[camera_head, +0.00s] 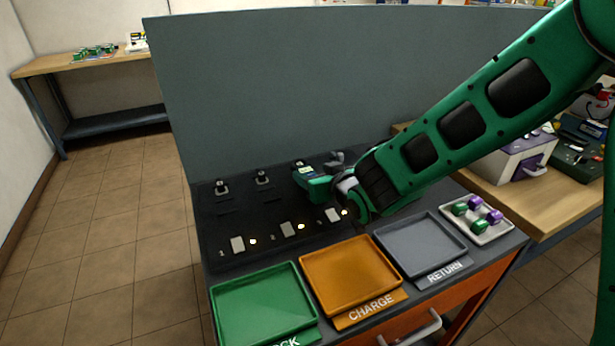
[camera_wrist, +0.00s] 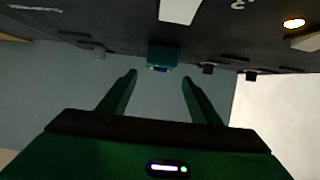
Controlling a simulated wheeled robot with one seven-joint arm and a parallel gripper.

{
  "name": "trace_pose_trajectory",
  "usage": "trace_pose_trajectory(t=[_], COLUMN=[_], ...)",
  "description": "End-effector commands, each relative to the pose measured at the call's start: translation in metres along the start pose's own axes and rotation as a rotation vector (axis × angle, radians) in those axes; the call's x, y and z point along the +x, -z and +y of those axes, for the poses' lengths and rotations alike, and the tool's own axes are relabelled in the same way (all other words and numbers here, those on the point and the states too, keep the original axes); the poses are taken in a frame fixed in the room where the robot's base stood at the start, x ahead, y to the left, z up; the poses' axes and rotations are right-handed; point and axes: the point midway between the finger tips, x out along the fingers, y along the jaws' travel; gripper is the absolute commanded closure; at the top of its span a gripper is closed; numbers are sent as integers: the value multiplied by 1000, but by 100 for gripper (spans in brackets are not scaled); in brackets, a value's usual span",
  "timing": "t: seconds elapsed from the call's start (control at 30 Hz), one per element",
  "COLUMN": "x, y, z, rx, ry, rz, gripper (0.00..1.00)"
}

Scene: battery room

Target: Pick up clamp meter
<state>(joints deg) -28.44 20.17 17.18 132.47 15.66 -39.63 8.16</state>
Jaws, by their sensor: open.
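The clamp meter appears to be the small green, dark-faced object (camera_wrist: 163,57) in the wrist view, at the dark panel. It lies beyond and between my fingertips, apart from them. My gripper (camera_wrist: 160,85) is open, with one green finger on each side and nothing between them. In the head view my gripper (camera_head: 316,184) is low over the back right part of the dark panel. There, green parts crowd together, and I cannot clearly separate the meter from my gripper. My arm and hand hide part of that area.
A green tray (camera_head: 262,305), an orange tray (camera_head: 350,275) and a grey tray (camera_head: 420,245) line the front. A pale tray (camera_head: 492,235) holds green and purple pieces. Hooks and lit white cards are on the dark panel (camera_head: 265,210). A tall grey divider (camera_head: 260,90) stands behind.

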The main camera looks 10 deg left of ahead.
Motion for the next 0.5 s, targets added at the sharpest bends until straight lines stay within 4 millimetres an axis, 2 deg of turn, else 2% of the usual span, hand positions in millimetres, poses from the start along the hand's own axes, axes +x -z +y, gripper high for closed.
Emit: trace_pose_trajectory(t=[0.1,0.27,0.5], x=[11,18,46], y=[-1,-1,-10], z=[1,1,3], rx=[1,1,2], ry=[-1,-1,-1], rz=[-1,-1,-3], gripper=[42,42,42])
